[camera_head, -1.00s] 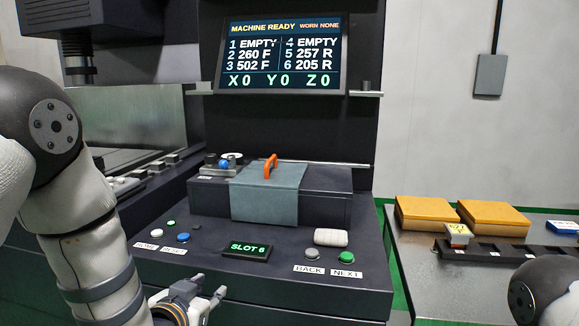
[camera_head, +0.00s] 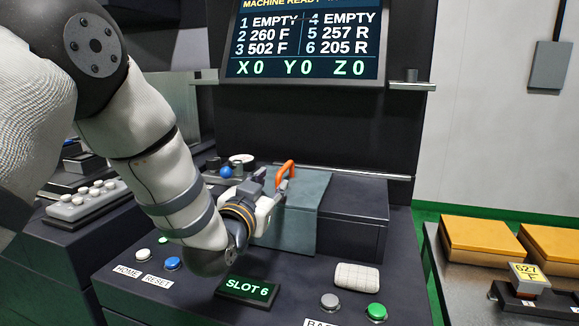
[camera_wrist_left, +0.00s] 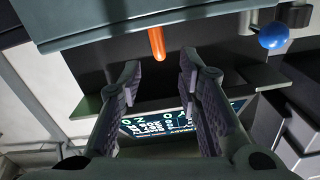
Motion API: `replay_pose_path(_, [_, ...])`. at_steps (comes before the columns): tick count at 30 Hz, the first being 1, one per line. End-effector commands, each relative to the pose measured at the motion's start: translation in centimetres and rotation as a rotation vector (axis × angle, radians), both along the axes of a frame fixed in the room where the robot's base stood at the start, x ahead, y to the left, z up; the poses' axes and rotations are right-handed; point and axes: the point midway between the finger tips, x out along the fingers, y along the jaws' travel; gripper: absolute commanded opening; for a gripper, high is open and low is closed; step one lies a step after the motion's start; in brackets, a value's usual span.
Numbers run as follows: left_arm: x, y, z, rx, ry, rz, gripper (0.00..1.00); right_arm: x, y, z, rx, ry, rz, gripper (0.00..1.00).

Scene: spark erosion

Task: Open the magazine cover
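The magazine cover (camera_head: 308,215) is a grey-green lid draped over the dark magazine box, and it lies closed. Its orange handle (camera_head: 286,173) stands up on top. My left gripper (camera_head: 268,186) is at the left side of the handle, its fingers partly hidden by its own wrist. In the left wrist view, the left gripper (camera_wrist_left: 157,80) is open and empty, with the orange handle (camera_wrist_left: 156,43) just beyond the fingertips and between their lines. The cover (camera_wrist_left: 110,25) crosses the top of that view. My right gripper is not in view.
A blue knob (camera_head: 226,172) sits left of the cover. The SLOT 6 display (camera_head: 248,288), white pad (camera_head: 357,277), blue button (camera_head: 173,264) and green button (camera_head: 376,312) are on the panel in front. Yellow boxes (camera_head: 486,241) stand on the right table. The screen (camera_head: 305,40) is above.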

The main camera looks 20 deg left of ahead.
Motion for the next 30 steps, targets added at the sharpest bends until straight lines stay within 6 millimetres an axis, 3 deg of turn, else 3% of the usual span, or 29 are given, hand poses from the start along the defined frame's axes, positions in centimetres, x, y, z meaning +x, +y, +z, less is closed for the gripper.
replay_pose_path(6, [5.8,-0.2,-1.0,-0.001,0.009,0.001,0.32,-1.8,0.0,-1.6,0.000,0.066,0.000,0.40])
replay_pose_path(12, [9.3,-0.3,-0.8,-0.001,0.008,0.001,0.32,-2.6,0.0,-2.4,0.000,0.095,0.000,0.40])
replay_pose_path(23, [10.2,-0.3,-0.1,-0.001,0.001,0.000,0.32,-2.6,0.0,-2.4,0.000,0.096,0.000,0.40])
replay_pose_path(27, [10.1,-0.3,-0.1,-0.001,0.001,0.000,0.00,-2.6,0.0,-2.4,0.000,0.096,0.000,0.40])
replay_pose_path(30, [10.1,-0.3,-0.1,-0.001,0.001,0.000,0.00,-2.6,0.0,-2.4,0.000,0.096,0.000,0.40])
